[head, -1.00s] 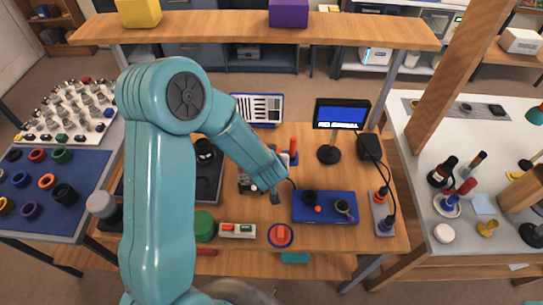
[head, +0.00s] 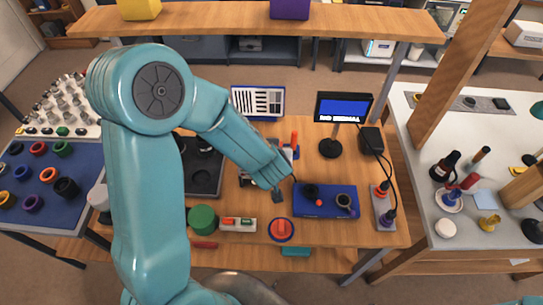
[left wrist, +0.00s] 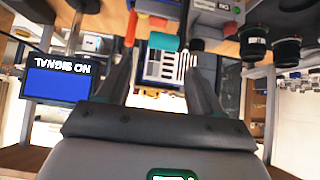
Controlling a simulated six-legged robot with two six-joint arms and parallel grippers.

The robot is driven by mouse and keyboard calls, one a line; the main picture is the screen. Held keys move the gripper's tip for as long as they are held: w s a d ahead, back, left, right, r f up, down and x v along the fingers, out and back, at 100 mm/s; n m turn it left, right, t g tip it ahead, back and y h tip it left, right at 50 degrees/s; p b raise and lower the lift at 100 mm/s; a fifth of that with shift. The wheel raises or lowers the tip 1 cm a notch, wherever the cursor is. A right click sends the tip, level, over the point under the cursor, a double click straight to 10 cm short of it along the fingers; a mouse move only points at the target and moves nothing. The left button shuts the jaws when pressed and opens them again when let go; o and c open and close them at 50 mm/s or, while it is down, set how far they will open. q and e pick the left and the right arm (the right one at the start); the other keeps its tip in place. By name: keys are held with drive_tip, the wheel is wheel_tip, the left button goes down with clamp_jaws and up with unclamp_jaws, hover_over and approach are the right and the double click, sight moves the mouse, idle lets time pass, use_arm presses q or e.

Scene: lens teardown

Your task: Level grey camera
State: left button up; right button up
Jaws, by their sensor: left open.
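My left gripper (head: 277,196) hangs over the middle of the bench, left of the blue box, with its tip pointing down. In the left wrist view its two dark fingers (left wrist: 160,88) are apart with nothing between them. A grey device (left wrist: 215,14) with a small lit green label, probably the grey camera, shows upside down at the top of that view, beyond the fingers. In the head view small grey parts (head: 245,178) show just left of the gripper, mostly hidden by my arm; I cannot tell its tilt. My right gripper is not in view.
A blue box (head: 312,211) lies right of the gripper. A monitor (head: 343,107) reading "NO SIGNAL" stands behind. A red button (head: 281,230), a green cylinder (head: 202,219) and a switch box (head: 238,224) line the front. A dark tray (head: 203,180) is left. A wooden shelf (head: 230,22) crosses above.

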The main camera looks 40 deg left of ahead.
use_arm(q)
drive_tip(key=v, duration=1.1)
drive_tip(key=shift+s+r+b, duration=0.2)
drive_tip(key=shift+s+b, duration=0.05)
drive_tip(key=shift+b, duration=0.1)
drive_tip(key=shift+s, duration=0.15)
